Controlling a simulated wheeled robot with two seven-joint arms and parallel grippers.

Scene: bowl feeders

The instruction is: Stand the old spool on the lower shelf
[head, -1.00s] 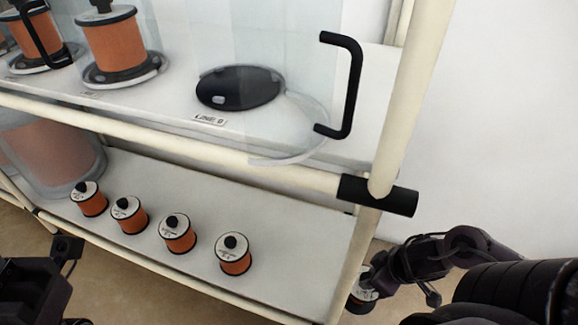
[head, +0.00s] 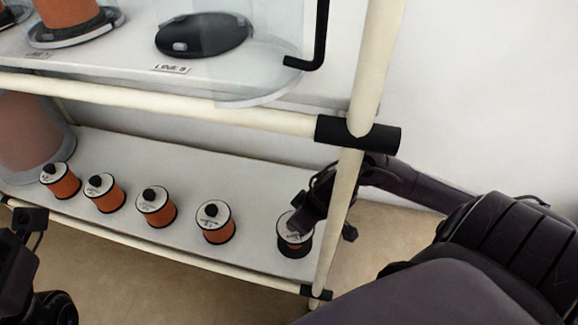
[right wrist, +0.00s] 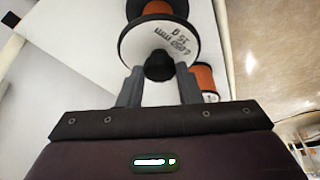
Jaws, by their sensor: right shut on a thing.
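My right gripper (head: 301,222) is shut on the old spool (head: 293,241), which has a white label top, a black rim and some orange winding. It holds it at the right end of the lower shelf (head: 255,190), near the post. In the right wrist view, the fingers (right wrist: 159,78) close on the black knob of the spool (right wrist: 140,42). The spool looks about upright; I cannot tell if its base touches the shelf. My left gripper (head: 35,225) shows only in part at the left edge, its jaws unclear.
Several orange spools (head: 215,236) stand in a row on the lower shelf, left of the held one. A cream post (head: 342,205) and upper rail (head: 220,111) frame the shelf. Above, a black plate (head: 203,36) sits empty behind a clear cover with a black handle (head: 320,35).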

